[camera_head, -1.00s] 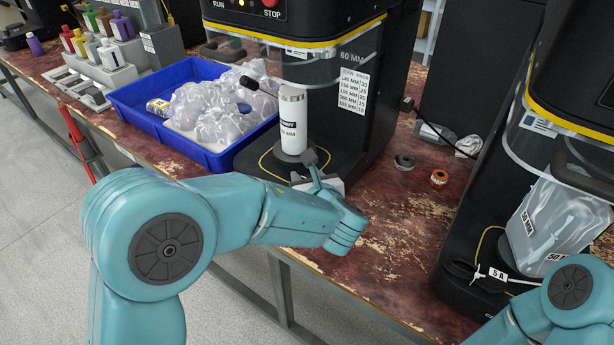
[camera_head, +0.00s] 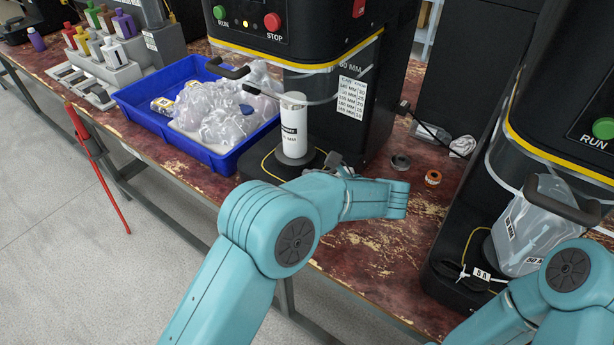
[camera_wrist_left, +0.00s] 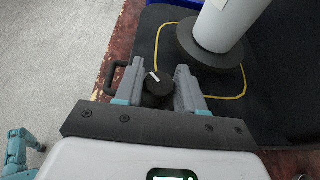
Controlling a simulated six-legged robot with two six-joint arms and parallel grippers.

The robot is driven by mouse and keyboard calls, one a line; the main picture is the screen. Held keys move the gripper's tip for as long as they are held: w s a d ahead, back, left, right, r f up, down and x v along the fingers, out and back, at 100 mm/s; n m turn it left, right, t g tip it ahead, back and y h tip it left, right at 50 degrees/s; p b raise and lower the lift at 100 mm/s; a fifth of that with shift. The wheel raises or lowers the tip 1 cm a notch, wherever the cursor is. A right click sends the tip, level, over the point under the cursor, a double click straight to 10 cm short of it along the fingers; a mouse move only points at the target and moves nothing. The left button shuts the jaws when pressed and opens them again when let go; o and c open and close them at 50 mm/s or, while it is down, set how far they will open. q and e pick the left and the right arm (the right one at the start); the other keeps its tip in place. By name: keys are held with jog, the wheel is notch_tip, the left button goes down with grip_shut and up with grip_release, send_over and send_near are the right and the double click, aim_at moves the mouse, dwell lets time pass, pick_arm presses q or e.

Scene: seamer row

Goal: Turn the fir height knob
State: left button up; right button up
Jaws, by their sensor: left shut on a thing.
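A round black knob (camera_wrist_left: 157,88) with a white pointer line shows in the left wrist view, at the front edge of the seamer's black base. Its pointer line tilts to the upper left. My left gripper (camera_wrist_left: 158,84) is shut on this knob, one grey finger on each side. In the head view my left gripper (camera_head: 332,162) is at the front of the middle seamer's base, and my arm hides the knob. A white cylinder can (camera_head: 293,125) stands upright on the round black plate above. My right arm enters at the lower right; its gripper is not in view.
A blue tray (camera_head: 222,163) of clear bagged parts stands left of the seamer. Another seamer (camera_head: 540,110) with a clear container (camera_head: 535,225) stands at the right.

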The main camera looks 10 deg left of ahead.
pick_arm(q)
jog(key=shift+g, duration=0.3)
jog(key=o, duration=0.9)
jog(key=shift+o, duration=0.2)
